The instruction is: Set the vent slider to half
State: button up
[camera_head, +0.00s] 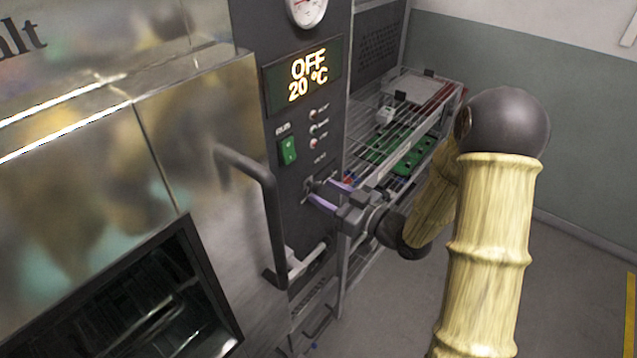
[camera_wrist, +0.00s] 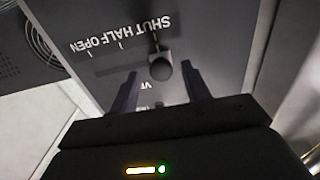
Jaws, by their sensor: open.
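The vent slider's dark knob (camera_wrist: 160,68) sits by the SHUT mark in the wrist view, at one end of the SHUT, HALF, OPEN scale (camera_wrist: 120,36). HALF is the middle label and OPEN the far left one. My gripper (camera_wrist: 159,72) is open, its two fingers on either side of the knob, with visible gaps. I cannot tell how deep the knob sits between them. In the head view my gripper (camera_head: 320,188) is at the lower panel, below the VENT label. The fingers partly hide the slider there.
The dark control panel (camera_head: 295,140) has a display reading OFF 20 °C and a green RUN switch (camera_head: 288,151). A dark oven door handle (camera_head: 268,205) stands out just left of my gripper. A wire rack (camera_head: 405,155) with items is close on the right.

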aim_at(320, 190)
jog(key=x, duration=0.3)
jog(key=shift+a+p, duration=0.15)
jog(key=shift+p, duration=0.15)
